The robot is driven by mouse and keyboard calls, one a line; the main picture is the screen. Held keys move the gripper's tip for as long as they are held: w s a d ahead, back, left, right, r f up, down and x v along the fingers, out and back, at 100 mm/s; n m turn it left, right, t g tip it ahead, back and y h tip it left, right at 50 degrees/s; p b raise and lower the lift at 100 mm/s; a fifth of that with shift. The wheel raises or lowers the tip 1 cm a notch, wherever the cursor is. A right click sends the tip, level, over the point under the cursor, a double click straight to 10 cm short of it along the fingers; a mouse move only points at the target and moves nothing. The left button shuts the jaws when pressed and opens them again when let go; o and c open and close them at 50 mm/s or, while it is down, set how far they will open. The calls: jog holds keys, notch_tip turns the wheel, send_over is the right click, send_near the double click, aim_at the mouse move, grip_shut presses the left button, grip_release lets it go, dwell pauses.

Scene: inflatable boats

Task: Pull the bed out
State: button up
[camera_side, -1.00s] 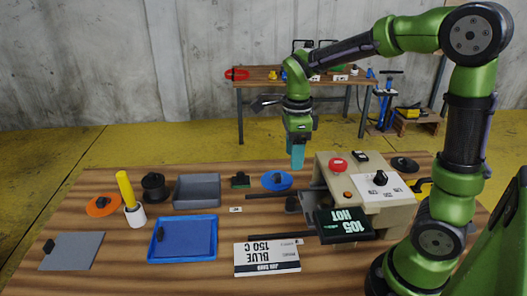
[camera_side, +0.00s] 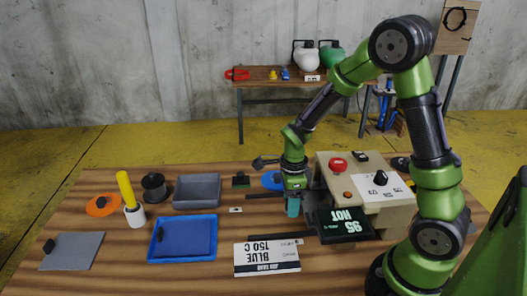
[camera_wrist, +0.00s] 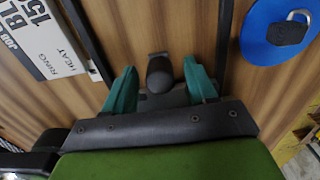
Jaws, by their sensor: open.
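The beige press machine (camera_side: 385,212) stands right of centre in the side view, with two dark rails (camera_side: 268,236) reaching left from it. The bed's dark rounded handle (camera_wrist: 160,70) shows in the wrist view between my two teal fingers, with the rails on either side. Part of the dark bed behind it is hidden by my gripper. My gripper (camera_side: 293,207) is down at the front of the machine, between the rails in the side view. Its fingers are open, one on each side of the handle, with gaps visible.
A black display (camera_side: 344,226) reading "95 HOT" sits at the machine's front, close to the right of my gripper. A blue disc (camera_side: 270,180) lies behind the gripper. A white job card (camera_side: 267,259) lies in front. A blue tray (camera_side: 183,258) is further left.

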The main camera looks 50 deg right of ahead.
grip_shut()
dwell(0.3)
jog(key=shift+w+a, duration=0.1)
jog(key=w+a, duration=1.1)
jog(key=shift+c, duration=1.7)
grip_release()
jog(key=shift+a, duration=0.1)
jog(key=o, duration=0.3)
jog(key=shift+s, duration=0.1)
jog(key=shift+o, duration=0.2)
